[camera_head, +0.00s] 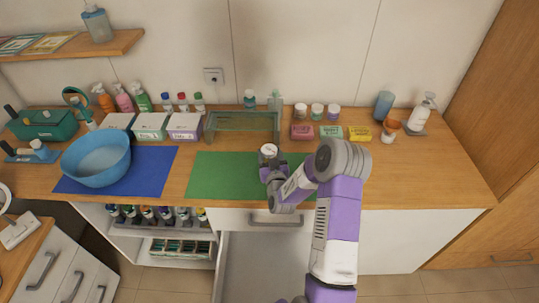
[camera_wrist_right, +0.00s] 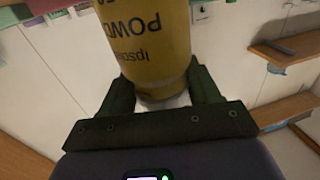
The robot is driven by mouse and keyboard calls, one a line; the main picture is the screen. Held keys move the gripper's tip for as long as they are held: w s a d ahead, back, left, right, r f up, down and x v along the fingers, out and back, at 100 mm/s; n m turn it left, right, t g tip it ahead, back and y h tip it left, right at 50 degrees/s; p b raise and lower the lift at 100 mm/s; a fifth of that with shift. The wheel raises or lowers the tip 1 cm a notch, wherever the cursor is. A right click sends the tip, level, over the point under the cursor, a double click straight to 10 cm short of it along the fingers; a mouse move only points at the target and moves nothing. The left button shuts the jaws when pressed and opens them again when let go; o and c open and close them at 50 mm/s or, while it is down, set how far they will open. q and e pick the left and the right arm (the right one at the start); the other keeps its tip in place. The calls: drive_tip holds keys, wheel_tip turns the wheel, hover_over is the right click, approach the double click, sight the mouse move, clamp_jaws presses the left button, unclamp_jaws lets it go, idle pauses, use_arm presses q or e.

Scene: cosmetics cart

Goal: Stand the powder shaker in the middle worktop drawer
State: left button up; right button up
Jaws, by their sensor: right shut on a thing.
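The powder shaker is a yellow cylinder with dark lettering in the right wrist view (camera_wrist_right: 145,45). In the head view its pale round top (camera_head: 268,149) shows above the green mat. My right gripper (camera_head: 270,166) is shut on the shaker, with one finger on each side of it. The shaker's lower part is hidden by the gripper in the head view, and I cannot tell whether it touches the mat. A white drawer front (camera_head: 240,217) with a grey handle lies below the worktop, under the mat; it appears closed. My left gripper is out of view.
The green mat (camera_head: 215,175) is otherwise clear. A green translucent stand (camera_head: 241,118) is behind the shaker. A blue bowl (camera_head: 97,158) sits on a blue mat at the left. Soap boxes and small jars stand right of the stand. The worktop's right front is free.

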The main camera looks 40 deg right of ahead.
drive_tip(key=o, duration=1)
drive_tip(key=shift+f, duration=0.15)
drive_tip(key=o, duration=0.5)
